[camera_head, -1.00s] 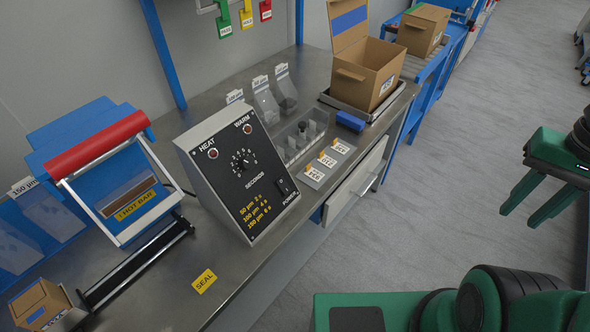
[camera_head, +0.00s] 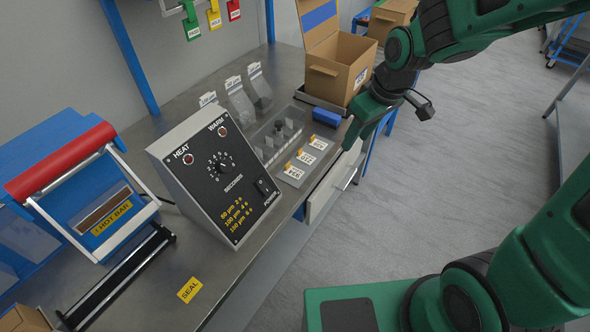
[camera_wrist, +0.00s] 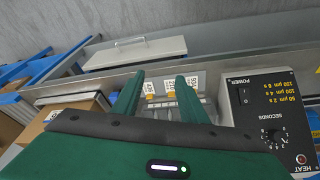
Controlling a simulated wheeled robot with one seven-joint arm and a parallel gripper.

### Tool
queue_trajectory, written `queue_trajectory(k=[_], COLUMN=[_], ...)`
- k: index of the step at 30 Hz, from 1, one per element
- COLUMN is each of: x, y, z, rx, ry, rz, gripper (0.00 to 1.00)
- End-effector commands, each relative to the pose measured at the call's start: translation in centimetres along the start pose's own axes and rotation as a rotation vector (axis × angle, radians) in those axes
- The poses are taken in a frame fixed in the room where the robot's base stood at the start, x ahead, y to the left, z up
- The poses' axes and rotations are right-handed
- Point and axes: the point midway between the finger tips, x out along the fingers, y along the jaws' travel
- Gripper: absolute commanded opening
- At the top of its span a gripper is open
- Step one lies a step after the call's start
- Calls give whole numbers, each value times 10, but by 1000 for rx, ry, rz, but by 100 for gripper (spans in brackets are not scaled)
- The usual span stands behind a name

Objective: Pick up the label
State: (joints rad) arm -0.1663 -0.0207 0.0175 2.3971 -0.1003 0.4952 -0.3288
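Three small white printed labels with orange marks lie in a row on a pale plate at the bench's front edge. In the head view they are the far label (camera_head: 319,142), the middle label (camera_head: 306,157) and the near label (camera_head: 293,170). I cannot tell which one the task means. In the wrist view the labels (camera_wrist: 171,86) show between and beside my green fingers. My gripper (camera_wrist: 160,76) is open, with nothing between its fingers. In the head view it hangs just right of the plate, pointing down, apart from the labels.
A control box (camera_head: 215,180) with dial and switch stands left of the labels. A clear compartment tray (camera_head: 272,143) lies behind them. A blue block (camera_head: 326,117) and an open cardboard box (camera_head: 337,75) are farther back. A drawer (camera_head: 330,190) sits below the bench edge.

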Motion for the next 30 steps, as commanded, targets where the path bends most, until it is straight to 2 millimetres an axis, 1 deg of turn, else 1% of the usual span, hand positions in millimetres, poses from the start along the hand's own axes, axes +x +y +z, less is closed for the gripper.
queue_trajectory(k=[1,3,6,9,12,21,30], x=[15,29,44,51,59,97,114], y=[-20,-45,-74,-90,-98,-101,-103], z=[-19,-40,-61,-72,-76,-80,-81], rx=[-77,-167,-256,-304,-323,-319,-318], ry=[19,53,91,114,122,121,122], rz=[-28,-60,-95,-116,-125,-124,-123], gripper=[39,39,39,39,39,39,39])
